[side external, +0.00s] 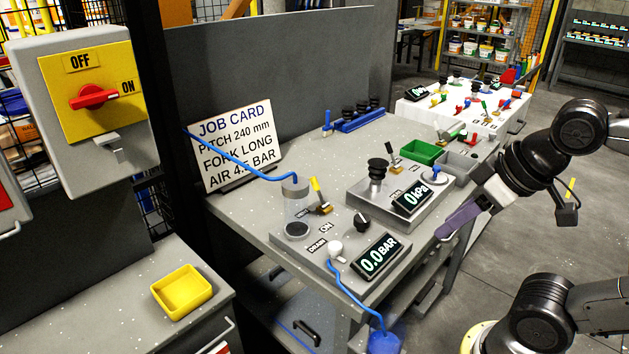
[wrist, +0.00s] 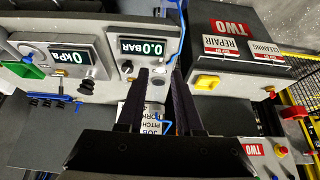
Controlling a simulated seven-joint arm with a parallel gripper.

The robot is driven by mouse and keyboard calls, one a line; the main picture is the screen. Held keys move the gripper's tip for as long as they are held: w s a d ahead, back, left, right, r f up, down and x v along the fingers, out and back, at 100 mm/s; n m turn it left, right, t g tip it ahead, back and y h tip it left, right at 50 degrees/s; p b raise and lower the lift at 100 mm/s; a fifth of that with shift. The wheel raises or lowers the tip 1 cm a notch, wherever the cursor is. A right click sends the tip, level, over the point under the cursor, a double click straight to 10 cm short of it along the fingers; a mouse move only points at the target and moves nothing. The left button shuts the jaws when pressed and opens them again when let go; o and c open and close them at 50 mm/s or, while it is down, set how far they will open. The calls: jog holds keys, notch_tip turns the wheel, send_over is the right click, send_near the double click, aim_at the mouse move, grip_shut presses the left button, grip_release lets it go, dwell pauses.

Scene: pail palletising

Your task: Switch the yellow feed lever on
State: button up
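The feed lever (side external: 316,187) has a yellow handle on a brass-coloured base and stands on the grey air panel (side external: 345,284), beside a clear cylinder. Its handle leans up and to the left in the side view. My gripper (side external: 445,232) is in the air to the right of the panel, well apart from the lever. In the wrist view my gripper (wrist: 160,74) shows two dark fingers standing apart with nothing held between them. The lever is hard to make out in the wrist view.
Near the lever stand the clear cylinder (side external: 297,207) with a blue hose, a black knob (side external: 362,221), a white knob (side external: 336,248) and a display (side external: 377,256) reading 0.0 BAR. A second panel (side external: 353,199) with a 0 kPa display is behind. A job card (side external: 236,146) leans at the back.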

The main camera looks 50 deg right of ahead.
jog(key=shift+t, duration=0.4)
jog(key=w+r, duration=0.2)
jog(key=r, duration=0.1)
jog(key=w+r, duration=0.1)
jog(key=r, duration=0.1)
jog(key=shift+w+d, duration=0.15)
jog(key=shift+w, duration=0.1)
jog(key=c, duration=0.5)
jog(key=shift+m+h, duration=0.3)
jog(key=w+r, duration=0.4)
jog(key=w, duration=0.1)
jog(key=w+d+r, duration=0.1)
jog(key=w+r, duration=0.1)
jog(key=w, duration=0.1)
jog(key=shift+w, duration=0.1)
grip_shut()
jog(key=w+d+f+g, duration=0.1)
jog(key=w+d, duration=0.1)
jog(key=w, duration=0.9)
jog(key=w+d, duration=0.3)
jog(key=w, duration=0.8)
jog(key=w+d+f+g, duration=0.1)
jog(key=w+d+f, duration=0.1)
jog(key=w+f, duration=0.2)
jog(key=w+d+f+m+g, duration=0.1)
jog(key=w+f, duration=0.3)
jog(key=f, duration=0.6)
jog(key=shift+w+d+h, duration=0.3)
jog(key=shift+d+h, duration=0.1)
jog(key=shift+f, duration=0.15)
